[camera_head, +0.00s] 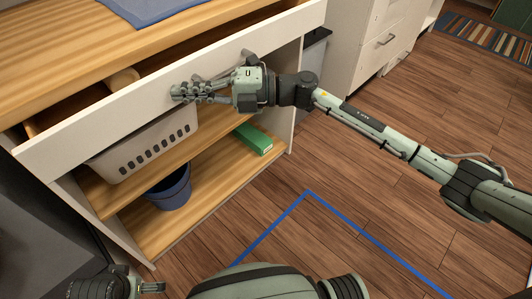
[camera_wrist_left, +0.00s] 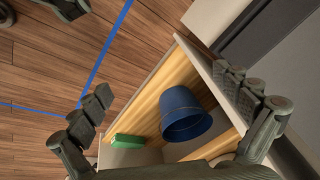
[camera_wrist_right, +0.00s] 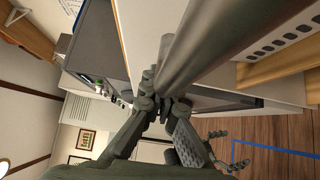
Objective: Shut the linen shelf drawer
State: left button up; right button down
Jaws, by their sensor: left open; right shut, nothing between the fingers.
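The linen shelf drawer has a long white front (camera_head: 75,130), standing out from under the wooden top with a dark gap behind it, so it is open. A grey handle bar on the front shows partly behind my right gripper (camera_head: 176,92); a large grey bar (camera_wrist_right: 205,45) also fills the right wrist view. The right gripper is shut and empty, its fingers at the drawer front; I cannot tell whether they touch it. My left gripper (camera_wrist_left: 166,82) is open and empty, low in front of the shelf; only part of it shows at the bottom left of the head view.
Below the drawer are a pale basket (camera_head: 150,150), a green box (camera_head: 254,139) and a blue bucket (camera_head: 170,188) on wooden shelves. A blue cloth (camera_head: 150,10) lies on top. White cabinets (camera_head: 375,40) stand to the right. The floor inside the blue line (camera_head: 345,217) is clear.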

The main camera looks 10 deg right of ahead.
jog(key=w+a, duration=0.1)
jog(key=w+a+b, duration=0.1)
jog(key=w, duration=0.1)
jog(key=w+a, duration=0.1)
jog(key=w, duration=0.1)
jog(key=shift+a+f, duration=0.1)
jog(key=shift+a, duration=0.15)
jog(key=shift+w+a+b, duration=0.3)
jog(key=shift+w+b, duration=0.05)
jog(key=shift+w, duration=0.1)
pick_arm(q)
jog(key=shift+t, duration=0.3)
jog(key=r, duration=0.5)
jog(key=shift+s, duration=0.25)
pick_arm(e)
jog(key=shift+w+r, duration=0.1)
jog(key=shift+r, duration=0.1)
pick_arm(q)
jog(key=shift+s, duration=0.1)
pick_arm(e)
jog(key=shift+d, duration=0.1)
